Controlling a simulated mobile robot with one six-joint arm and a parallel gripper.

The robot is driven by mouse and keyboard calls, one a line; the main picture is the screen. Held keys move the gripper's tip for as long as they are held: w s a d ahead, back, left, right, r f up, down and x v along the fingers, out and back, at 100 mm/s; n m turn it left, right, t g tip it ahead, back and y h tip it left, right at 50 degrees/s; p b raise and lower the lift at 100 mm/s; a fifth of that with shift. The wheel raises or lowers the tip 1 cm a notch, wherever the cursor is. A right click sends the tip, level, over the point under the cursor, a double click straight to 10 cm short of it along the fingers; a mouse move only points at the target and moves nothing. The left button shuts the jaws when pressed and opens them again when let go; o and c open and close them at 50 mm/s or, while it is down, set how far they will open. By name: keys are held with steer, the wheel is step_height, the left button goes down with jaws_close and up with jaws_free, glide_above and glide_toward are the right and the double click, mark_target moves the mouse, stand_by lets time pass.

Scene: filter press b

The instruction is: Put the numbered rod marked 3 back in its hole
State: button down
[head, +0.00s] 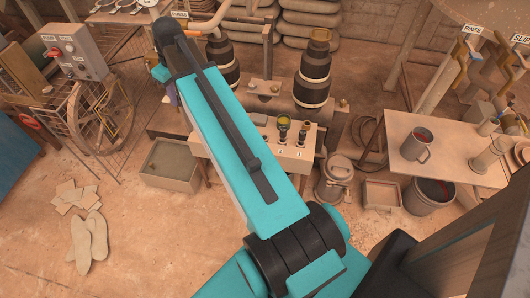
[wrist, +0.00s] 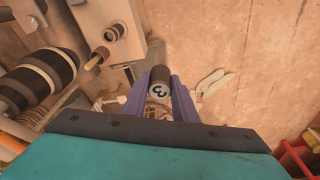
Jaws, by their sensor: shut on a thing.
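My gripper (wrist: 159,97) shows in the wrist view with its two purple fingers shut on the rod marked 3 (wrist: 160,89). The rod is a short dark cylinder with a pale end face bearing the 3. It is held apart from the pale box (wrist: 122,18), which carries round fittings at the upper left. In the head view the same box (head: 290,157) stands in the middle, partly behind my arm, with upright rods (head: 283,128) on its top. The free hole cannot be made out. The held rod is hidden there behind my arm.
Two dark press cylinders (head: 311,80) stand behind the box. A grey bin (head: 171,165) is left of it, and a lidded pot (head: 335,178) right of it. A table with a mug (head: 417,145) stands further right. The floor at front left is mostly clear, with slippers (head: 88,242).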

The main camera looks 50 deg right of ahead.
steer(key=s+d+f+n+b, duration=0.1)
steer(key=d+f, duration=0.4)
steer(key=d, duration=0.5)
steer(key=s+d+f+n+b, duration=0.1)
steer(key=s+d+f+b, duration=0.2)
steer(key=d, duration=0.7)
steer(key=s+d+f+n+b, duration=0.1)
steer(key=s+d+f+n, duration=0.1)
steer(key=s+d+f, duration=0.5)
steer(key=d, duration=0.3)
steer(key=shift+d+f+y+b, duration=0.15)
steer(key=shift+d+y+b, duration=0.05)
steer(key=shift+y+b, duration=0.2)
steer(key=s+d+p+x, duration=0.1)
steer(key=s+x, duration=0.1)
steer(key=x, duration=1.2)
steer(key=shift+s+d+f+p, duration=0.2)
steer(key=shift+d+f+p, duration=0.05)
steer(key=shift+p, duration=0.1)
steer(key=shift+s+p+x, duration=0.15)
steer(key=shift+x, duration=0.8)
steer(key=shift+s+p+x, duration=0.15)
steer(key=shift+x, duration=0.75)
steer(key=shift+d+f, duration=0.15)
steer(key=shift+f, duration=0.15)
steer(key=c, duration=1.4)
jaws_free()
steer(key=shift+c, duration=0.2)
